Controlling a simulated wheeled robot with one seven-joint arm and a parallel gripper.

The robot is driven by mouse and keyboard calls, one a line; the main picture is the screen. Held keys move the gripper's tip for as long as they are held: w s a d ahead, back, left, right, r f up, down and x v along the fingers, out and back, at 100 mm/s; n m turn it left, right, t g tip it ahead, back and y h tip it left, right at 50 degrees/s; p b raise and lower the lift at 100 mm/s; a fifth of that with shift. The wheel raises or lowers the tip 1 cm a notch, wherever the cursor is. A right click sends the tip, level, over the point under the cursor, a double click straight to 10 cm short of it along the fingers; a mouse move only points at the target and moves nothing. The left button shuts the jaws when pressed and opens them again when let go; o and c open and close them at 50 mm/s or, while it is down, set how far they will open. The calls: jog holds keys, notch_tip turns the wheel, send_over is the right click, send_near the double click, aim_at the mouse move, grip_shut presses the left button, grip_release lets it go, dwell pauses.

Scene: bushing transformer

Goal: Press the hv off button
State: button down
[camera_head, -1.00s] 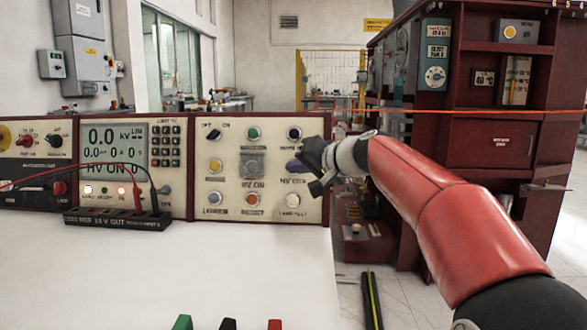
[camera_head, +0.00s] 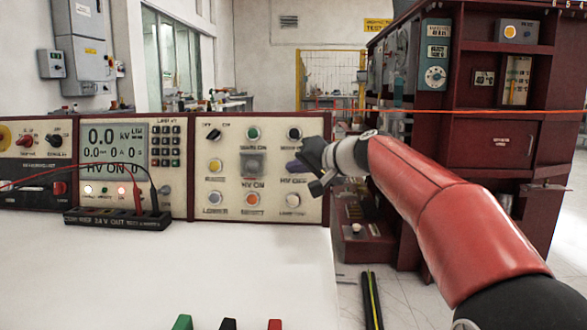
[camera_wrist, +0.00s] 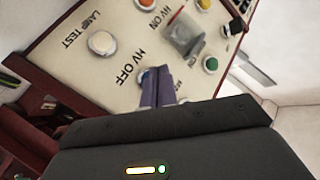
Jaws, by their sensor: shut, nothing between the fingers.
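The HV OFF button (camera_wrist: 142,74) is mostly hidden behind my finger tips in the wrist view, with a bluish edge showing. Its "HV OFF" label (camera_wrist: 119,66) is beside it, and the label also shows in the head view (camera_head: 293,181). My gripper (camera_head: 293,167) is at the right part of the cream control panel (camera_head: 226,190). Its purple fingers, also in the wrist view (camera_wrist: 157,75), are shut and empty, with their tips over the button. I cannot tell whether they touch or press it.
The HV ON button (camera_head: 252,165) sits under a clear cover to the left. A lamp test button (camera_head: 292,200) is just below my gripper. The display (camera_head: 113,149) reads HV ON.

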jog(key=shift+w, duration=0.1)
dwell(0.4)
jog(key=shift+w+f, duration=0.1)
jog(key=shift+w, duration=0.2)
jog(key=shift+w+f, duration=0.1)
jog(key=shift+w, duration=0.35)
dwell(0.7)
jog(key=shift+s, duration=0.15)
jog(key=shift+s+r+b, duration=0.2)
jog(key=shift+s+b, duration=0.15)
jog(key=shift+s, duration=0.35)
jog(key=shift+s+r+b, duration=0.2)
jog(key=shift+s+b, duration=0.15)
jog(key=shift+s, duration=0.45)
jog(key=shift+s+r+b, duration=0.2)
jog(key=shift+s+b, duration=0.15)
jog(key=shift+s, duration=0.5)
jog(key=shift+s+r+b, duration=0.2)
jog(key=shift+s+b, duration=0.15)
jog(key=shift+s, duration=0.45)
